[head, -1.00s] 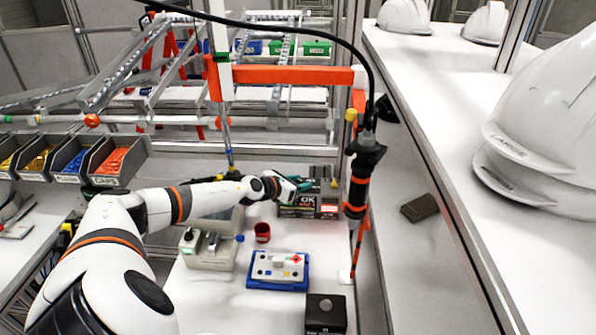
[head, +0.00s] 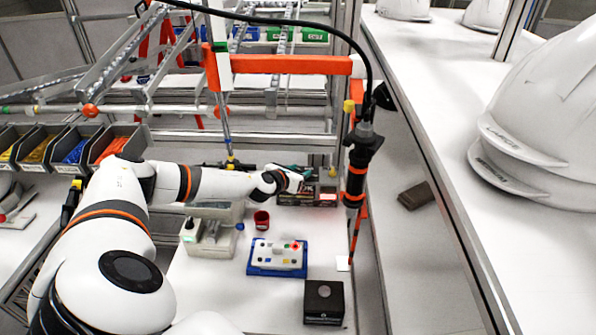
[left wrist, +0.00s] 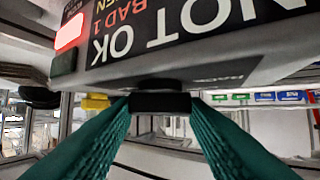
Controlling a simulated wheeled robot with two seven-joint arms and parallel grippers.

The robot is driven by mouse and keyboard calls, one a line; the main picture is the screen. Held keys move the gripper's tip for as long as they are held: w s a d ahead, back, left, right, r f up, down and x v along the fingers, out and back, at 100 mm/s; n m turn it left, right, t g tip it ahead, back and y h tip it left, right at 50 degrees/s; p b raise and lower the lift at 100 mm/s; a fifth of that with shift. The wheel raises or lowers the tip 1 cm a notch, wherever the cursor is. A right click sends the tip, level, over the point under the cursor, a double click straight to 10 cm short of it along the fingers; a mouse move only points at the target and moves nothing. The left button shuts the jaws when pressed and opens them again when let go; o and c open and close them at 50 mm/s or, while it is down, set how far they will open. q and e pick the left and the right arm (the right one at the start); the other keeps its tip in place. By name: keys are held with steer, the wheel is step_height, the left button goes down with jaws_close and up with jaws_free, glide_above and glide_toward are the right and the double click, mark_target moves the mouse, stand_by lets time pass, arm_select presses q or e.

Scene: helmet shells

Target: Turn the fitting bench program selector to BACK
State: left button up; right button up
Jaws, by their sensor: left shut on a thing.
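The program selector is a dark knob (left wrist: 160,102) on the underside or top edge of the panel as the left wrist view frames it. My left gripper (left wrist: 160,105), with green fingers, is shut on this knob. The panel (left wrist: 200,40) shows upside-down with large "NOT OK" and "BAD 1" lettering, and a small dark label beside the knob is too blurred to read surely. In the head view my left gripper (head: 300,178) is at the dark panel box (head: 312,194) at the back of the bench, partly covering it. The knob's pointing direction cannot be made out. My right gripper is not in view.
A blue tray with a white button box (head: 278,270), a red cup (head: 261,220), a grey fixture (head: 205,236) and a black box (head: 324,303) stand on the bench. A hanging black-orange tool (head: 357,165) is right of the panel. White helmets (head: 545,120) stand on the right shelf.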

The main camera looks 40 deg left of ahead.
arm_select(q)
steer(key=shift+r, duration=0.1)
steer(key=o, duration=1)
steer(key=shift+b+v, duration=1.45)
steer(key=shift+v, duration=4.55)
